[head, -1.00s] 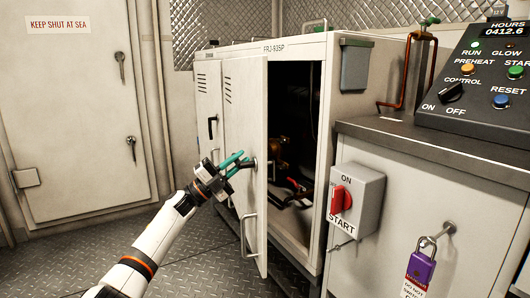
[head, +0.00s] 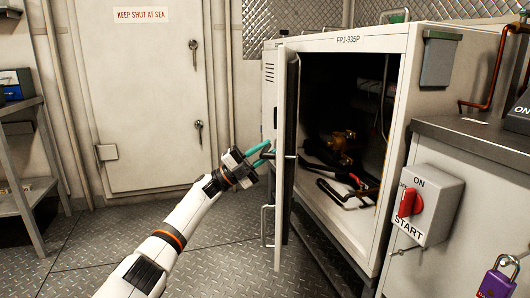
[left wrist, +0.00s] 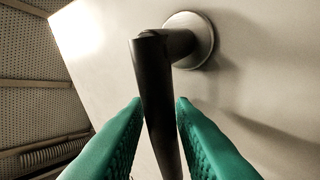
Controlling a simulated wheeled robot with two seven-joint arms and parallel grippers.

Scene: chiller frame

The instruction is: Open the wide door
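The wide door (head: 281,195) of the white cabinet stands swung out towards me, nearly edge-on in the head view, leaving a wide opening into the dark interior. In the left wrist view its pale face (left wrist: 245,75) fills the right side, with a dark lever handle (left wrist: 157,95) on a round base. My left gripper (head: 264,153) is at this handle. Its green fingers (left wrist: 158,110) stand on either side of the lever, with a small gap showing, so they look open around it. My right gripper is not in view.
The cabinet (head: 375,42) holds pipes and brass parts (head: 340,147). A switch box with a red knob (head: 409,202) is right of the opening. A metal rack (head: 20,200) stands far left. The chequered floor (head: 220,255) left of the door is clear.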

